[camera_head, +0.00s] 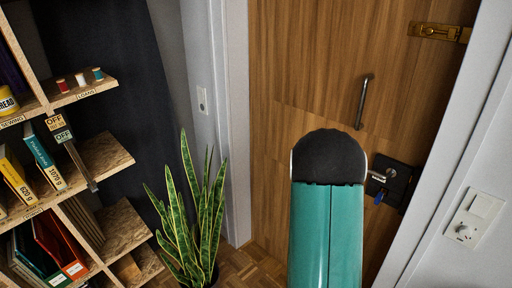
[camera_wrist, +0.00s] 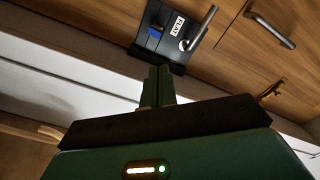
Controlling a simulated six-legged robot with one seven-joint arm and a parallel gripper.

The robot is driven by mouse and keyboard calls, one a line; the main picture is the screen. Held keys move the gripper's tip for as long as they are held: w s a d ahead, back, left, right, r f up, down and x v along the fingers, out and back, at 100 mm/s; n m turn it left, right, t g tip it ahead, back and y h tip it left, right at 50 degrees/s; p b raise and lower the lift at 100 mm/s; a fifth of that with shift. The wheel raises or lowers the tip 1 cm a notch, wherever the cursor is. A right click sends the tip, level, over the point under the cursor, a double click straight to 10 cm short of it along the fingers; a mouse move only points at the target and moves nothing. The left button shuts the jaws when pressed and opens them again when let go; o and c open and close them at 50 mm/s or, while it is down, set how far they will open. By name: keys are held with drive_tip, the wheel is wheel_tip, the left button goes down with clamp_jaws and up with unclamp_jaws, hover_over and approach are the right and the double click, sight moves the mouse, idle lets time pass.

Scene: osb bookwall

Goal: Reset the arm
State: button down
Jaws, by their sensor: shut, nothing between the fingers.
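My gripper (camera_wrist: 158,86) shows in the wrist view with its two green fingers together and nothing between them. It is near the dark lock plate (camera_wrist: 165,38) of the wooden door, which carries a lever handle (camera_wrist: 201,28), a blue key or knob and a small white label. I cannot tell whether the fingertips touch the plate. In the head view my teal arm with a black rounded end covers the middle of the door (camera_head: 300,60), and the gripper itself is hidden. The lock plate (camera_head: 392,180) shows just right of my arm.
A bar pull handle (camera_head: 364,102) and a brass bolt (camera_head: 438,31) are on the door. A wooden shelf unit (camera_head: 108,150) with books, spools and an OFF sign stands left. A potted snake plant (camera_head: 195,220) stands between shelf and door. A wall switch and socket (camera_head: 474,220) are at right.

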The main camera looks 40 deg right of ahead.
drive_tip(key=w+a+r+n+t+y, duration=0.2)
drive_tip(key=w+a+n+t+y, duration=0.15)
drive_tip(key=w, duration=0.25)
drive_tip(key=w+a+r+n+t+y, duration=0.2)
drive_tip(key=w+a, duration=0.2)
drive_tip(key=w, duration=0.2)
drive_tip(key=w+a+r+n+t+y, duration=0.1)
drive_tip(key=w+a+r+n+y, duration=0.25)
drive_tip(key=a, duration=0.45)
drive_tip(key=w+a+r+n+t+y, duration=0.1)
drive_tip(key=w+a+r+n+y, duration=0.2)
drive_tip(key=a, duration=0.5)
drive_tip(key=s+a+r+n+g+y, duration=0.1)
drive_tip(key=s+a+r+n+y, duration=0.1)
drive_tip(key=a+n, duration=0.3)
drive_tip(key=s+a+r+n+y, duration=0.2)
drive_tip(key=a+n+y, duration=0.1)
drive_tip(key=a, duration=0.3)
drive_tip(key=s+a+r+n+g, duration=0.1)
drive_tip(key=s+a+n+g, duration=0.1)
drive_tip(key=s, duration=0.4)
drive_tip(key=s+a+r+n+g, duration=0.1)
drive_tip(key=s+a+n, duration=0.3)
drive_tip(key=s+a, duration=0.1)
drive_tip(key=shift+s+a+r+n+g+y, duration=0.3)
drive_tip(key=shift+s+r+g+y, duration=0.1)
drive_tip(key=shift+s, duration=0.45)
drive_tip(key=shift+d, duration=0.2)
